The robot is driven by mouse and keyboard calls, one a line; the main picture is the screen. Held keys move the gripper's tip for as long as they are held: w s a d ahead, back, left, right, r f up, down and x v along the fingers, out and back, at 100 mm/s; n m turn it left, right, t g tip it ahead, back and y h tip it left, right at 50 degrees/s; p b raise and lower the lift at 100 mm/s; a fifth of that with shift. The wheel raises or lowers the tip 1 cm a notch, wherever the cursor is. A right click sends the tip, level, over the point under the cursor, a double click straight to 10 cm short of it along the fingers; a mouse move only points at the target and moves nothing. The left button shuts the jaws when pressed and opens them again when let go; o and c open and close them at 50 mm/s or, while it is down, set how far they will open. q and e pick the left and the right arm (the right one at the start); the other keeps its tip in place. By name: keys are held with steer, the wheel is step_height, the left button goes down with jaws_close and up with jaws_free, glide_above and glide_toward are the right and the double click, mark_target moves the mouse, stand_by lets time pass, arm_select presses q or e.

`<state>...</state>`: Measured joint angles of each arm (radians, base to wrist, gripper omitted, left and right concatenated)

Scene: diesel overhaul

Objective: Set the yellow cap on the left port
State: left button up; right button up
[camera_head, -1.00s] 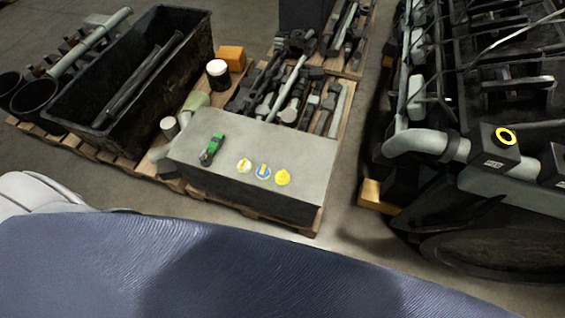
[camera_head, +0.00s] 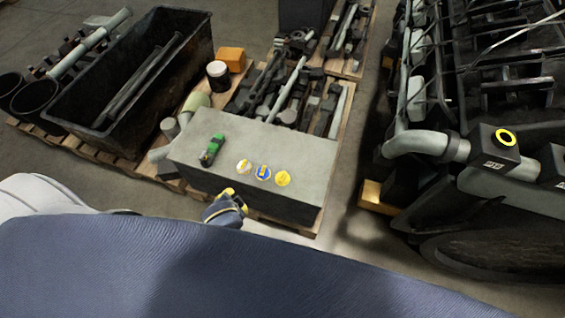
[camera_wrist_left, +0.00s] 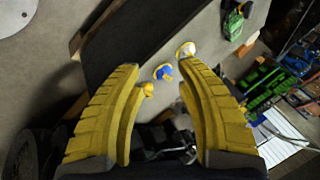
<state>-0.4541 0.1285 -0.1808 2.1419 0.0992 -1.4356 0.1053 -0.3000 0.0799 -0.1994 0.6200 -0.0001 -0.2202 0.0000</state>
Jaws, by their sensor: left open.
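The yellow cap (camera_head: 283,178) lies on top of the grey block (camera_head: 305,150), rightmost in a row of three caps. It also shows in the left wrist view (camera_wrist_left: 147,90), small, between my fingers' lines of sight. A blue-and-yellow cap (camera_head: 263,173) and a white-and-yellow cap (camera_head: 243,166) lie beside it. My left gripper (camera_head: 232,197) is at the block's front edge, apart from the caps; in the left wrist view its yellow fingers (camera_wrist_left: 160,85) are spread and empty. A port with a yellow ring (camera_head: 505,137) is on the dark engine at right. My right gripper is out of view.
A green tool (camera_head: 212,150) lies on the block, left of the caps. A black bin (camera_head: 75,95) stands behind left. Metal parts (camera_head: 285,90) crowd the pallet behind the block. Open floor (camera_head: 350,215) separates block and engine.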

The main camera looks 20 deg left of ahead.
arm_select(q)
steer(key=w+d+r+h, duration=0.1)
steer(key=w+d+r, duration=0.1)
steer(key=w+d, duration=0.25)
steer(key=n+g+h, duration=0.2)
steer(key=n+g, duration=0.4)
glide_toward(283, 176)
steer(key=shift+f, duration=4.2)
steer(key=shift+o, duration=0.2)
jaws_close()
steer(key=c, duration=0.8)
jaws_free()
steer(key=o, duration=0.5)
steer(key=shift+c, duration=0.2)
